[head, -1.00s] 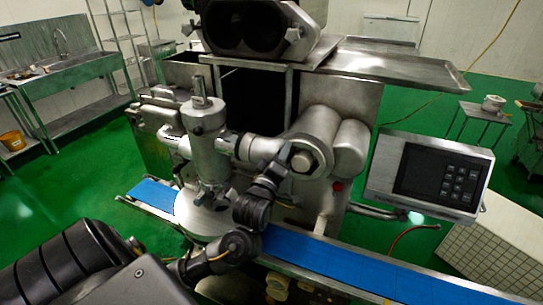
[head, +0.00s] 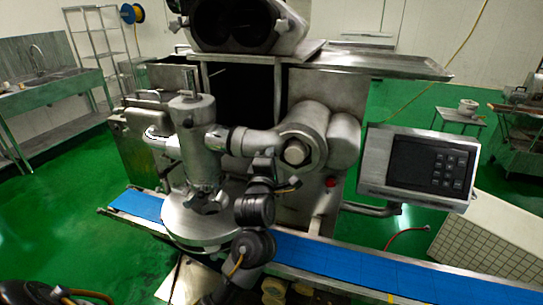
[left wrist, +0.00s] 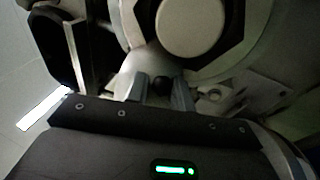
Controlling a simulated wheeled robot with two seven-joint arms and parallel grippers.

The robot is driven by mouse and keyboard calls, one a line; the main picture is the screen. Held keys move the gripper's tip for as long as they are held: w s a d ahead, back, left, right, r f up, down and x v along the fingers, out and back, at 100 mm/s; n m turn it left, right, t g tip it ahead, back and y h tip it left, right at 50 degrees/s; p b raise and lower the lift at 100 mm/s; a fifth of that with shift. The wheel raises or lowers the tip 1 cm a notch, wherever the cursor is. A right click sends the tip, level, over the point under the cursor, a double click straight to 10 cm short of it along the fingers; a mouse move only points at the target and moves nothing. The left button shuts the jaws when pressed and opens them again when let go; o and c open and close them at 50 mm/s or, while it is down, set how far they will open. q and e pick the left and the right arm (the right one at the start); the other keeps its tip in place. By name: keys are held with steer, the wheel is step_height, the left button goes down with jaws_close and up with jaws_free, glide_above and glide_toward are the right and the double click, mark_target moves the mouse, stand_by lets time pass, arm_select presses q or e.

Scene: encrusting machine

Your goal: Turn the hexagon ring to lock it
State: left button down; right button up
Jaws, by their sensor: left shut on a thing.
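My right gripper is not in view.
An upright metal cylinder (head: 196,135) stands left of the ring, joined by a horizontal tube (head: 257,143). A blue conveyor belt (head: 345,262) runs below. A control panel (head: 420,165) stands at the right. A round metal plate (head: 195,238) lies below the cylinder.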

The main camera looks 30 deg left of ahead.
arm_select(q)
steer(key=shift+f, duration=0.2)
stand_by(0.3)
steer(key=c, duration=1.3)
jaws_free()
steer(key=shift+b+v, duration=1.6)
steer(key=shift+v, duration=3.8)
steer(key=shift+d, duration=0.1)
